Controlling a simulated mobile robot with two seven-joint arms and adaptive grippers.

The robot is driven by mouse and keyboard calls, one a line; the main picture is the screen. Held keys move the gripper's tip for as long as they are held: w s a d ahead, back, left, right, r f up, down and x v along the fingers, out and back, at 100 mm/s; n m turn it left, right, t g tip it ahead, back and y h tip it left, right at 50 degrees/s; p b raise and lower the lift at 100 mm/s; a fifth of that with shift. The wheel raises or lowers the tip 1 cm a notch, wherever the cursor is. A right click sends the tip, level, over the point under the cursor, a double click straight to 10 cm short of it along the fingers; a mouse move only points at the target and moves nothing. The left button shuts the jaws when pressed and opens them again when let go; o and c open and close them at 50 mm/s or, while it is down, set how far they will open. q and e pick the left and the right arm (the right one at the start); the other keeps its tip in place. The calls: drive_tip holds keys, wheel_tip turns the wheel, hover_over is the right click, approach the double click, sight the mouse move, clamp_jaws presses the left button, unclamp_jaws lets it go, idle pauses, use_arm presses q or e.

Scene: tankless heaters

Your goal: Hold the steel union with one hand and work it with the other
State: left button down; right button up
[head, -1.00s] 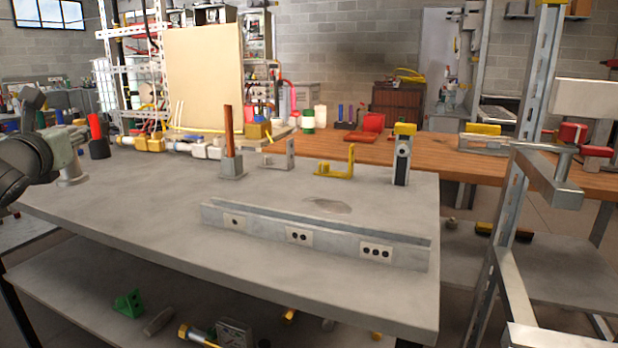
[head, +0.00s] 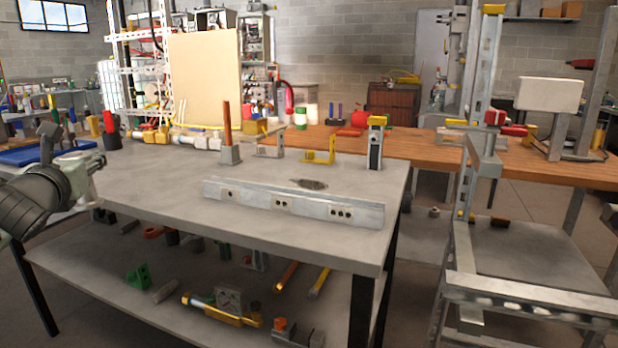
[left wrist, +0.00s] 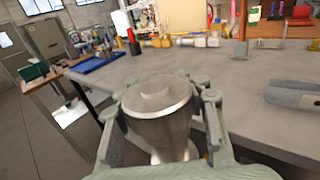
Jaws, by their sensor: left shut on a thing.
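My left gripper (head: 80,182) is at the left edge of the head view, in front of the left end of the grey bench. In the left wrist view its two fingers (left wrist: 160,105) are closed around the steel union (left wrist: 165,122), a smooth, round metal piece with a wide rim and a flat raised top. The union stands roughly upright between the fingers, clear of the bench. Its lower part is hidden by the gripper, and I cannot make it out clearly in the head view. My right gripper is in neither view.
The grey bench (head: 170,185) carries a long steel rail with holes (head: 295,205), a yellow bracket (head: 318,157) and an upright post (head: 376,145). Its lower shelf (head: 100,265) holds several loose parts. A steel frame (head: 465,190) stands at right. A blue tray (head: 30,154) lies far left.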

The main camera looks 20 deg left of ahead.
use_arm(q)
drive_tip(key=w+d+f+m+t+h, duration=0.1)
drive_tip(key=d+f+h, duration=0.1)
drive_tip(key=d+f, duration=0.75)
drive_tip(key=d+f+m+t+h, duration=0.15)
drive_tip(key=d+f, duration=0.45)
drive_tip(key=f, duration=0.6)
drive_tip(key=s+d+f+m+h, duration=0.2)
drive_tip(key=d+h, duration=0.1)
drive_tip(key=d, duration=0.9)
drive_tip(key=s+d+f+m+h, duration=0.1)
drive_tip(key=d+f+m+h, duration=0.1)
drive_tip(key=d, duration=1)
drive_tip(key=shift+s+d+h, duration=0.15)
drive_tip(key=shift+s+h, duration=0.2)
drive_tip(key=shift+h, duration=0.5)
